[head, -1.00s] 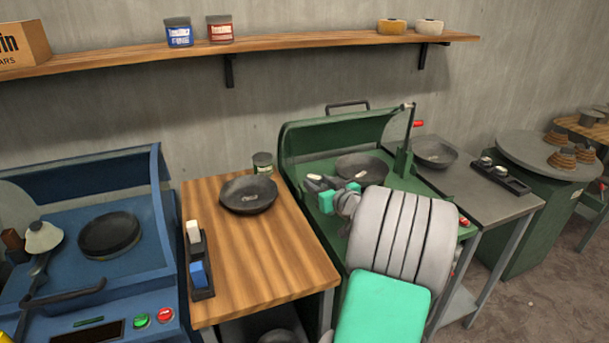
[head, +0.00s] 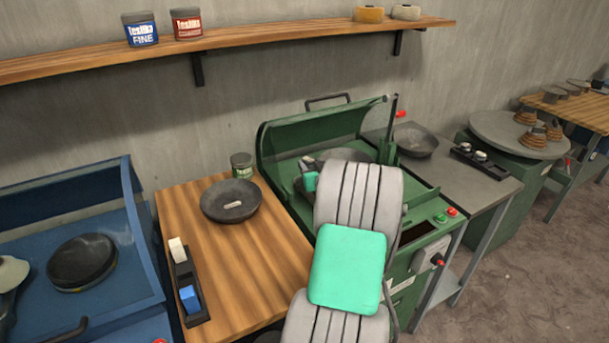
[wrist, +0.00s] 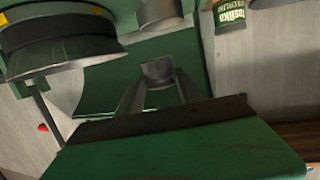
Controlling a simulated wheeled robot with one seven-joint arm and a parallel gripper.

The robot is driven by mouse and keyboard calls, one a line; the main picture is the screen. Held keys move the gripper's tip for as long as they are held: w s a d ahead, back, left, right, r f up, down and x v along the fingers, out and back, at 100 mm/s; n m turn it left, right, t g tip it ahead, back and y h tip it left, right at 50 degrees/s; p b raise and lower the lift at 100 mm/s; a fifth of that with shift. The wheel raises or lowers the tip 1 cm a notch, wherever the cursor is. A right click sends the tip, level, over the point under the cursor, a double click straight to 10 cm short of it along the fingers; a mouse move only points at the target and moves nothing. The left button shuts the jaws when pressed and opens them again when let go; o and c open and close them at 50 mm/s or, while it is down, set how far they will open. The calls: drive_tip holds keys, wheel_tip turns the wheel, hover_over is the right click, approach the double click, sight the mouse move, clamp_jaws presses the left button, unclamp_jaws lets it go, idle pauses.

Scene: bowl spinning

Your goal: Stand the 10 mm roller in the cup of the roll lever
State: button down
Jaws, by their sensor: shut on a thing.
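My gripper (wrist: 157,85) is shut on a short grey cylindrical piece, which I take to be the roller (wrist: 157,71). In the head view my gripper (head: 311,172) is over the green machine (head: 290,137), mostly hidden behind my own arm, and the roller cannot be made out there. In the wrist view a second, larger grey cylinder (wrist: 160,14) stands beyond the fingertips, apart from the roller in the picture; I cannot tell whether it is the cup. A dark upright lever (head: 391,125) rises at the green machine's right side; its cup cannot be made out.
A dark bowl (head: 230,201) and a green tin (head: 241,165) stand on the wooden table, with a black rack (head: 186,285) holding white and blue pieces. A blue machine (head: 80,175) is at left.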

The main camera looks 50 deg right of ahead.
drive_tip(key=f, duration=0.1)
drive_tip(key=w+a+f, duration=0.1)
drive_tip(key=f+p, duration=0.1)
drive_tip(key=f, duration=0.1)
drive_tip(key=shift+w+a, duration=0.15)
drive_tip(key=shift+w, duration=0.15)
drive_tip(key=shift+f, duration=0.55)
drive_tip(key=c, duration=0.9)
unclamp_jaws()
drive_tip(key=shift+f, duration=0.15)
drive_tip(key=shift+o, duration=0.5)
drive_tip(key=shift+s, duration=0.2)
drive_tip(key=b+v, duration=0.2)
drive_tip(key=v, duration=0.9)
drive_tip(key=shift+s+a, duration=0.25)
drive_tip(key=shift+s, duration=0.05)
